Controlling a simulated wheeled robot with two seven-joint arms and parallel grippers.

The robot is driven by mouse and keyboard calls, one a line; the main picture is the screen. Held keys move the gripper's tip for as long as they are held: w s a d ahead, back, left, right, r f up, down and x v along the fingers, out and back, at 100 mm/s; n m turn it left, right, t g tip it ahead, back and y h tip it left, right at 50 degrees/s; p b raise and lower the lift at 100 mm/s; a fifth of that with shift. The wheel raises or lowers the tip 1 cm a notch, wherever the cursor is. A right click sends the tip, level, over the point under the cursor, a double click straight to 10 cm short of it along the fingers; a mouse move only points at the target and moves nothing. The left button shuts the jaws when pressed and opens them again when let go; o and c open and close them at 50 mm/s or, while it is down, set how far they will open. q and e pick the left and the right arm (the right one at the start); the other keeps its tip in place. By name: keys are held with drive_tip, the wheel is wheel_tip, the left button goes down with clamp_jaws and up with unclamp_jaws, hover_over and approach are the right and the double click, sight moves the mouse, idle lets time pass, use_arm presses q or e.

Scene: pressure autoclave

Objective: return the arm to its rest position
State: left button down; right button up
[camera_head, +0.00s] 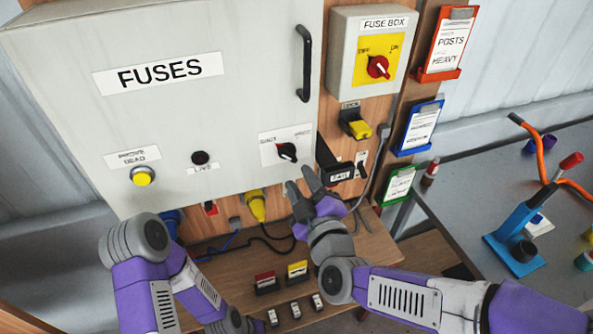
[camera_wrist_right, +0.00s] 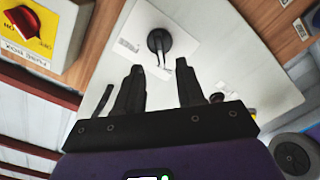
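My right gripper (camera_head: 303,182) is raised in front of the lower right part of the grey FUSES cabinet (camera_head: 70,60). Its two fingers are apart with nothing between them, as the right wrist view (camera_wrist_right: 160,78) shows. A black rotary knob (camera_head: 287,152) on a white label plate lies just beyond the fingertips; in the wrist view the knob (camera_wrist_right: 159,41) is ahead of them, with a visible gap. My left arm comes in at the lower left, bent, and its forearm runs out at the bottom edge. My left gripper is not visible.
A fuse box (camera_head: 341,60) with a red switch (camera_head: 378,67), a yellow padlock (camera_head: 360,129) and a black box (camera_head: 332,162) are near the right gripper. A yellow plug (camera_head: 255,206) hangs below the cabinet. Small blocks stand on the wooden shelf (camera_head: 340,255). A grey bench (camera_head: 460,215) is right.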

drive_tip(key=shift+s+d, duration=0.15)
drive_tip(key=shift+s, duration=0.2)
drive_tip(key=d+f+m+g+h+b, duration=0.15)
drive_tip(key=f+m+g, duration=0.3)
drive_tip(key=f, duration=1.15)
drive_tip(key=d+f+m+g+h+b, duration=0.1)
drive_tip(key=d+f+m+g, duration=0.3)
drive_tip(key=f, duration=1.2)
drive_tip(key=s+d+f+m+g, duration=0.1)
drive_tip(key=s+f+m+g, duration=0.2)
drive_tip(key=s+f, duration=0.4)
drive_tip(key=s+d+f+m+g+y, duration=0.1)
drive_tip(key=s+f+m+g, duration=0.3)
drive_tip(key=s+f, duration=0.4)
wheel_tip(320, 180, down, 5)
drive_tip(key=shift+s+f+g+b, duration=0.15)
drive_tip(key=shift+s+g+b, duration=0.15)
drive_tip(key=shift+g+b, duration=0.2)
